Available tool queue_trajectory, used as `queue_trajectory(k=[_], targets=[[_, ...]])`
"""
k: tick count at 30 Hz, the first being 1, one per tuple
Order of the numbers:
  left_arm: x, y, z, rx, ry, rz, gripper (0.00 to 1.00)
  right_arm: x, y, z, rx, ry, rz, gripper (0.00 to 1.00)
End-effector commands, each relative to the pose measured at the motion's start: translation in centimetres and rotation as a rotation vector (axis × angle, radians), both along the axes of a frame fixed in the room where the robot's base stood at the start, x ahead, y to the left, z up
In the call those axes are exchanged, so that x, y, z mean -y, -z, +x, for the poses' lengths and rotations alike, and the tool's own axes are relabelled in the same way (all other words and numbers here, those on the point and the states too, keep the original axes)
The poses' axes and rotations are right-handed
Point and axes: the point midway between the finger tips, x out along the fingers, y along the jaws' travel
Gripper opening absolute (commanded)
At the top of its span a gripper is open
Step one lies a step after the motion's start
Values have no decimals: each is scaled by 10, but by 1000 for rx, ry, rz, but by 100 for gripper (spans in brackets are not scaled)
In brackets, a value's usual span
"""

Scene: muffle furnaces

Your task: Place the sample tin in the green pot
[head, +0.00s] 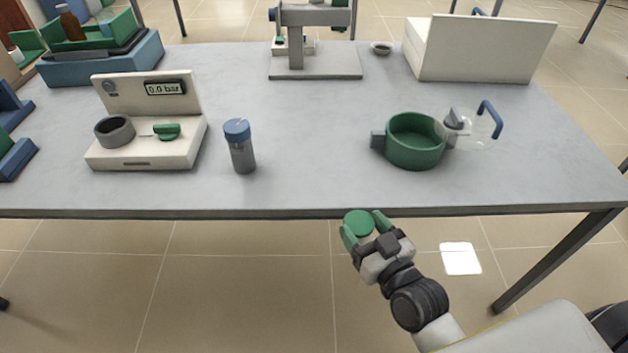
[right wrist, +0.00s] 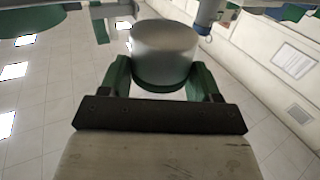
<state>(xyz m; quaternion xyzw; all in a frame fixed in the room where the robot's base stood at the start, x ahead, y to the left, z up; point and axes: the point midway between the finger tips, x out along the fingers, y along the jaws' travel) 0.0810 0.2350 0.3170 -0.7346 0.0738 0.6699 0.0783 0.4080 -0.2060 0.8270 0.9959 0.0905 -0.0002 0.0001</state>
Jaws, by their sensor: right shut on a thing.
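The sample tin (head: 357,222) shows a round green top in the head view. The right wrist view shows its grey metal side (right wrist: 165,55). My right gripper (head: 364,227) is shut on the tin, with one green finger on each side. It holds the tin in front of the table's front edge, outside the tabletop. The green pot (head: 414,155) stands open on the table, behind and to the right of my right gripper. Its inside looks empty. My left gripper is not in view.
A clear part with a blue handle (head: 489,115) adjoins the pot's right side. A blue-capped bottle (head: 241,150), a white device with a pressure display (head: 150,85) and a white box (head: 480,50) stand on the grey table (head: 310,150). The table's middle is clear.

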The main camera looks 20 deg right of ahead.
Motion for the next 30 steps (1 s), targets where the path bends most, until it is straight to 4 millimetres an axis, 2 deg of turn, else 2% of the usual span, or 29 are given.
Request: queue_trajectory(k=[7,10,14,21,25,30], targets=[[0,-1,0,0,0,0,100,0,-2,1,2,1,0,37],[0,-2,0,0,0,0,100,-2,-2,11,5,2,2,37],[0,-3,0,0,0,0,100,-7,-4,41,7,3,4,37],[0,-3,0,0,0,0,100,-19,-3,103,5,2,3,37],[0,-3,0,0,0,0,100,-23,-2,127,3,1,2,37],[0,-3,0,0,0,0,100,-25,-2,140,3,1,2,37]])
